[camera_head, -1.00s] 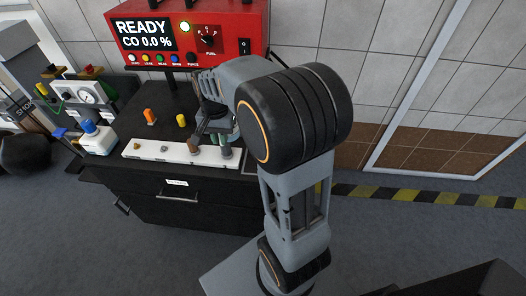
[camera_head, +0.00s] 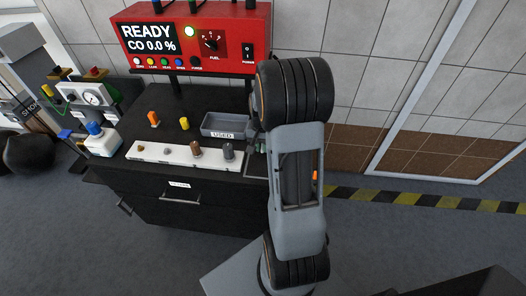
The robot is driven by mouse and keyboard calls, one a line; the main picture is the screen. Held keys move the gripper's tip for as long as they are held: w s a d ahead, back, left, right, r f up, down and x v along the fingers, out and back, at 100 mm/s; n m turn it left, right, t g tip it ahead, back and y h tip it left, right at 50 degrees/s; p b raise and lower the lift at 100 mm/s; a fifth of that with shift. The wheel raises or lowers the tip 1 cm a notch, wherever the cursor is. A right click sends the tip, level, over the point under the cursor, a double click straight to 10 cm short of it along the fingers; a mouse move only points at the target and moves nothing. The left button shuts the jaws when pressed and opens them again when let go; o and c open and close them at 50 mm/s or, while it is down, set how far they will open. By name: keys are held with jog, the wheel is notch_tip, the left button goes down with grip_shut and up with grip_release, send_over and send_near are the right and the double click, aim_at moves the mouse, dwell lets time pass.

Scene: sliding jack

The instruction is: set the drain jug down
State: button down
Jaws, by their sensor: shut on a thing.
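My gripper (camera_head: 257,143) is mostly hidden behind my own arm; only a small grey and dark part shows at the arm's left edge, by the right end of the bench. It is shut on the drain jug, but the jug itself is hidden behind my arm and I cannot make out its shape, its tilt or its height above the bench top.
The black bench (camera_head: 215,188) carries a white rack (camera_head: 175,157) with several small parts, a grey tray marked USED (camera_head: 221,134), and orange (camera_head: 153,118) and yellow (camera_head: 184,124) pieces. A red analyser (camera_head: 196,38) stands behind. A blue-topped device (camera_head: 100,139) is at left.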

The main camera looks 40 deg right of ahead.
jog(key=shift+d+f, duration=0.2)
jog(key=shift+f, duration=1.55)
jog(key=shift+f, duration=0.1)
jog(key=c, duration=1.1)
grip_release()
